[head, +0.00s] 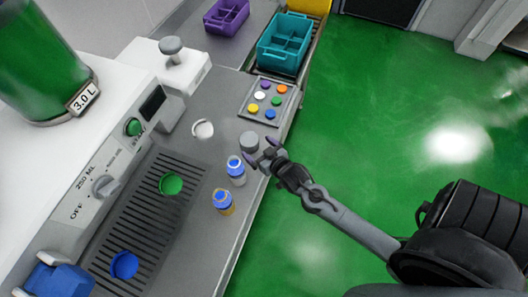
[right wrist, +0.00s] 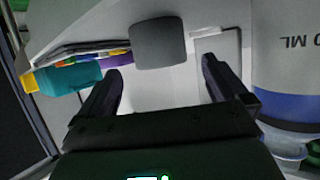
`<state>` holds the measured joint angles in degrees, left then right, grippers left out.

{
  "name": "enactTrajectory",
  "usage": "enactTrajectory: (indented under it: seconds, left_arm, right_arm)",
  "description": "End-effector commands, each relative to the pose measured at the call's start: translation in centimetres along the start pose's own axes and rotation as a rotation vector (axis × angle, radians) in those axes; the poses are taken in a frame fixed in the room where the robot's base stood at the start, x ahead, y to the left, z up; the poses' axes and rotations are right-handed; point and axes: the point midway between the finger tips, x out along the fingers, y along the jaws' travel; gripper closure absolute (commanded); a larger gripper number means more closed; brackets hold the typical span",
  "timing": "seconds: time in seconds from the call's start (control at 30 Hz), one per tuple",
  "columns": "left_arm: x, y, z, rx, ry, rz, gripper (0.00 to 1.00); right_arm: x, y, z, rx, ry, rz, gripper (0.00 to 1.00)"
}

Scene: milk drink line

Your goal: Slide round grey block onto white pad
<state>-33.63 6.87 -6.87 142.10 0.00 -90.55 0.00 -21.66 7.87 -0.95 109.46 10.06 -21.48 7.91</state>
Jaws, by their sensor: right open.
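The round grey block (head: 249,141) stands on the grey counter near its right edge. The white pad (head: 203,128) is a small round disc on the counter, left of the block and slightly farther back. My right gripper (head: 263,152) is at the counter's right edge, just right of the block. Its fingers are apart and empty. In the right wrist view the grey block (right wrist: 159,43) is ahead of and between the open fingertips (right wrist: 160,73). I cannot tell whether they touch it. My left gripper is not in view.
Two blue-capped bottles (head: 236,170) (head: 222,201) stand in front of the block. A panel of coloured buttons (head: 268,101) lies behind it. A slotted drain grate (head: 150,215) with green and blue discs is at left. Bare counter lies between block and pad.

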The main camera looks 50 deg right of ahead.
Motion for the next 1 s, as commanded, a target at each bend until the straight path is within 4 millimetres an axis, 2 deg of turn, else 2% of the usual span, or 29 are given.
enactTrajectory:
  seconds: [0.03,0.2,0.4,0.6,0.87,1.0]
  left_arm:
    - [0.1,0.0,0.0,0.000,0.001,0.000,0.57]
    - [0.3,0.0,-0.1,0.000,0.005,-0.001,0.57]
    - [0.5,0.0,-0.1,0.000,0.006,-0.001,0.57]
    - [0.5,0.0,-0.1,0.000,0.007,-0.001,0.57]
    - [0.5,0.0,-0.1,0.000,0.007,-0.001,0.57]
    - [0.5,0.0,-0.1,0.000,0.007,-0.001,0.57]
  right_arm:
    - [1.0,0.0,-0.1,0.000,0.002,0.000,0.00]
    - [3.4,0.0,-0.1,-0.001,0.002,-0.001,0.00]
    - [5.4,0.0,0.0,0.000,0.001,-0.001,0.00]
    - [6.1,0.0,0.0,0.000,0.001,-0.001,0.00]
    - [6.2,0.0,0.0,0.000,0.000,-0.001,0.00]
    - [6.2,0.0,0.0,-0.001,0.000,-0.001,0.20]
